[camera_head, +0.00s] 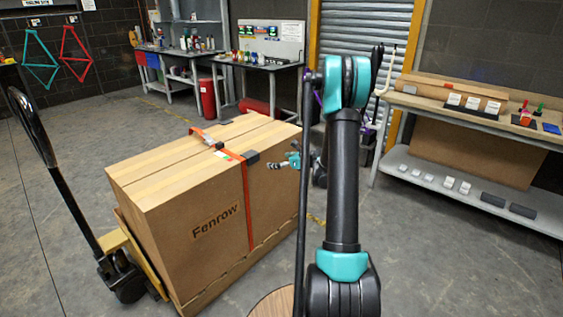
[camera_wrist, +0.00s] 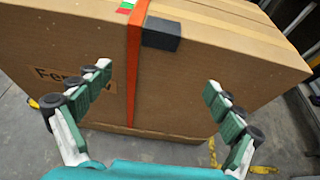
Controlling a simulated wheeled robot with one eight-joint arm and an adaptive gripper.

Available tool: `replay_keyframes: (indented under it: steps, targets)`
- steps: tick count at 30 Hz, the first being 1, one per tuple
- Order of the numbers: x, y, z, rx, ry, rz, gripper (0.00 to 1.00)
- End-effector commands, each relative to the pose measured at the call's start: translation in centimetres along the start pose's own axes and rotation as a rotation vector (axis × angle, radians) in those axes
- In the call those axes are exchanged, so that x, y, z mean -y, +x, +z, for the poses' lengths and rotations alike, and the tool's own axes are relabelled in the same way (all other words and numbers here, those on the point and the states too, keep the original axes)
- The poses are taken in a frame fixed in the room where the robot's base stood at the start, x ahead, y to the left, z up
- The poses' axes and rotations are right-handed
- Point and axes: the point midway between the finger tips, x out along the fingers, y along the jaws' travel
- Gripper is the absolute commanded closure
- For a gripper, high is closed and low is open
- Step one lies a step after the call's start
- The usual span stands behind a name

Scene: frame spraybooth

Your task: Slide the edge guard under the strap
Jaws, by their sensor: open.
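An orange-red strap (camera_head: 249,205) runs over the top of a large cardboard carton (camera_head: 180,235) and down its side. It also runs down the carton face in the wrist view (camera_wrist: 132,70). The edge guard (camera_head: 252,157), a small dark grey block, sits at the carton's upper edge, right beside the strap. In the wrist view the edge guard (camera_wrist: 161,34) lies to the right of the strap, at or very near its edge; I cannot tell if any part is beneath. My gripper (camera_wrist: 158,82) is open and empty, its fingers spread before the carton face, below the guard. It also shows in the head view (camera_head: 283,162).
The carton stands on a yellow pallet jack (camera_head: 122,243) with a black handle. A shelf bench (camera_head: 480,115) with small parts stands at right, and a workbench (camera_head: 255,65) at the back.

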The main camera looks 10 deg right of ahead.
Motion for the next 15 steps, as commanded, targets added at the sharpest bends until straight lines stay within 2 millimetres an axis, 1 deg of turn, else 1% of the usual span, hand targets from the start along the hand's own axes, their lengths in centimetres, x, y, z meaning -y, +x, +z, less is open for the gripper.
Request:
replay_keyframes:
  steps: [1, 15]
  targets:
    - [-0.1, 0.9, 0.0, 0.000, -0.002, 0.003, 0.07]
    - [-0.2, 9.4, 0.0, -0.001, -0.004, 0.003, 0.07]
